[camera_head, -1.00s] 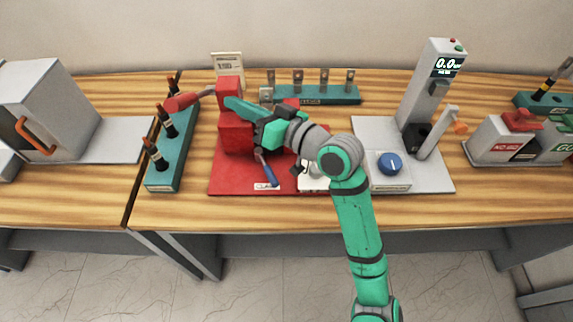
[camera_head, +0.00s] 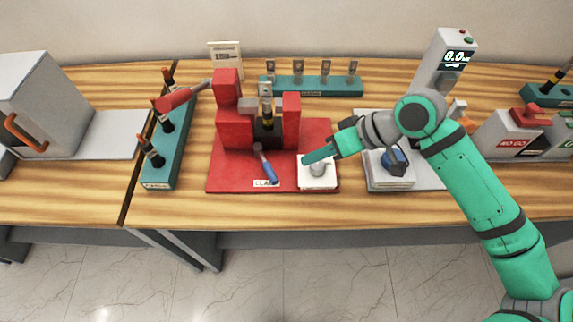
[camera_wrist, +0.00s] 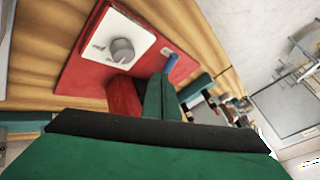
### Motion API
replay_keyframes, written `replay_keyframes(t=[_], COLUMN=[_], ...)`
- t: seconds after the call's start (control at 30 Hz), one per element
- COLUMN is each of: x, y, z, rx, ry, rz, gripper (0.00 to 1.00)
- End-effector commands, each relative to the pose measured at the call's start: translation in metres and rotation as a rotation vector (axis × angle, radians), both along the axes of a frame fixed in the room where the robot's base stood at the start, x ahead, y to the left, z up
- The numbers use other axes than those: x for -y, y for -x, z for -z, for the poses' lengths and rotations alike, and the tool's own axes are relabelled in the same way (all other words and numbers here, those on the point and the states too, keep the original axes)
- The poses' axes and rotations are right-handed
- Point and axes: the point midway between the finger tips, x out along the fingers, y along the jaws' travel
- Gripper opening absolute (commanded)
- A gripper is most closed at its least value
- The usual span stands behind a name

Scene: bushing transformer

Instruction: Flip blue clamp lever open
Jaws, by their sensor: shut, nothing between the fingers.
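The blue clamp lever (camera_head: 267,169) slants down toward the front of the red clamp fixture (camera_head: 232,172). Its blue end rests low, near the base plate. In the wrist view a short piece of the blue lever (camera_wrist: 172,65) shows beside my fingers. My gripper (camera_head: 306,160) is shut and empty. In the wrist view my gripper (camera_wrist: 160,90) points toward the red fixture.
A bushing (camera_head: 266,115) stands between the red blocks. A white plate with a grey knob (camera_head: 318,172) sits at the fixture's front right. A red handle (camera_head: 180,95) sticks out to the left. A teal rack (camera_head: 165,160) stands left, and a tester with a blue knob (camera_head: 393,160) right.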

Motion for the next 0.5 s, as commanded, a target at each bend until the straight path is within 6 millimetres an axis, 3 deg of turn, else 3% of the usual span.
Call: replay_keyframes(t=[0.27, 0.5], x=[-0.002, -0.018], y=[-0.001, -0.005], z=[0.001, 0.021], rx=[0.001, 0.002], ry=[0.0, -0.001], rz=[0.0, -0.002], gripper=[0.0, 0.0])
